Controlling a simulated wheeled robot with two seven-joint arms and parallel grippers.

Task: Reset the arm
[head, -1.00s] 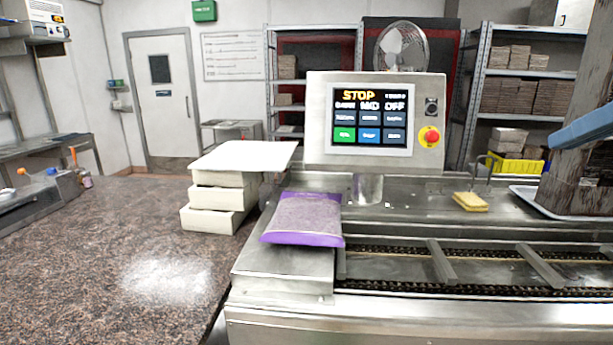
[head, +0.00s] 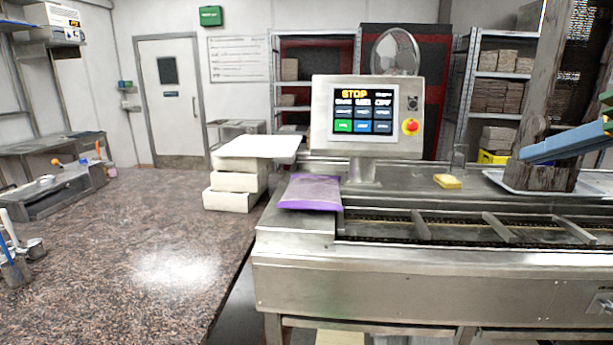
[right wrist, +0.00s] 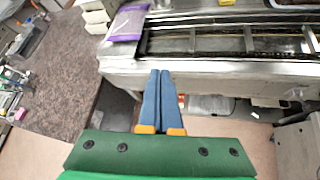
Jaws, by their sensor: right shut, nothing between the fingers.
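My right gripper (head: 528,153) comes in at the right edge of the head view, above the conveyor's right part. In the right wrist view its two blue fingers (right wrist: 160,74) lie together with nothing between them, pointing at the front edge of the steel machine. My left gripper is not in view. The conveyor line (head: 385,258) has a control panel (head: 365,112) whose screen reads STOP. A purple-edged bag (head: 310,191) lies on the machine's left end; it also shows in the right wrist view (right wrist: 128,23).
White boxes (head: 232,200) are stacked on the speckled counter (head: 110,230), left of the machine. A yellow sponge (head: 447,181) lies on the steel top. A dark weathered post (head: 545,95) stands on a white tray (head: 490,176) at right. Tools sit at the counter's far left.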

